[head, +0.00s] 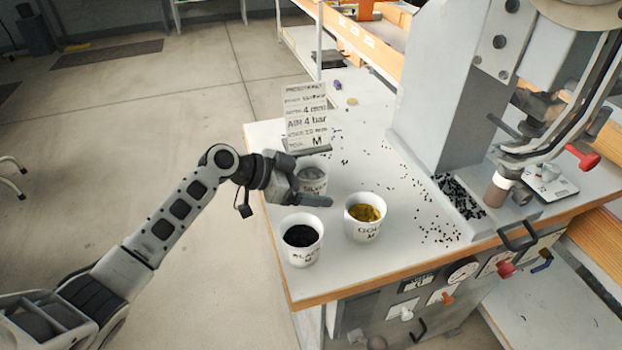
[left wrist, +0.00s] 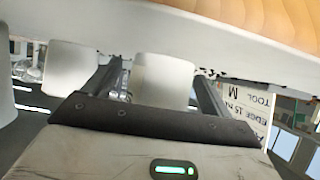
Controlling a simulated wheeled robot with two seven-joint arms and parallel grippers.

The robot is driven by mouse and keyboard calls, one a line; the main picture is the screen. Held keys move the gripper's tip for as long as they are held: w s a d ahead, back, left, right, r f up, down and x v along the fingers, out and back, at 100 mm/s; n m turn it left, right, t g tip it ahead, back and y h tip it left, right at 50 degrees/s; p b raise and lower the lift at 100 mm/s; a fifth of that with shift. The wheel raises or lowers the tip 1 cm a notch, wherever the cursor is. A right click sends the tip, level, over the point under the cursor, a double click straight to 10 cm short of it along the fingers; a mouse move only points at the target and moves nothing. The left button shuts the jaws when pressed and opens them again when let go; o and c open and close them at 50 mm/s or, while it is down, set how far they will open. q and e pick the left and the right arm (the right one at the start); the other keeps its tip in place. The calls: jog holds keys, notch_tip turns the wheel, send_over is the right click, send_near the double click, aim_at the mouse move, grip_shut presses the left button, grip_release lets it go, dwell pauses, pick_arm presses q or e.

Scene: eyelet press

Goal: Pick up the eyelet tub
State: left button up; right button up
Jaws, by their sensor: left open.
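Three white eyelet tubs stand on the bench. The silver tub (head: 312,181), labelled "SILVER M", is at the back, the black tub (head: 300,252) at the front left, and the gold tub (head: 364,228) at the front right. My left gripper (head: 319,177) is open, with one finger on each side of the silver tub; the near finger partly covers it. In the left wrist view a white tub (left wrist: 163,80) shows between the open fingers (left wrist: 157,70). I cannot tell whether the fingers touch it. My right gripper is not in view.
A spec sign (head: 306,118) stands just behind the silver tub. The grey press (head: 440,90) rises at the right, with loose black eyelets (head: 459,197) at its base. Other tubs (left wrist: 72,68) show left of the fingers in the wrist view.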

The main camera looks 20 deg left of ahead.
pick_arm(q)
jog(key=c, duration=1.1)
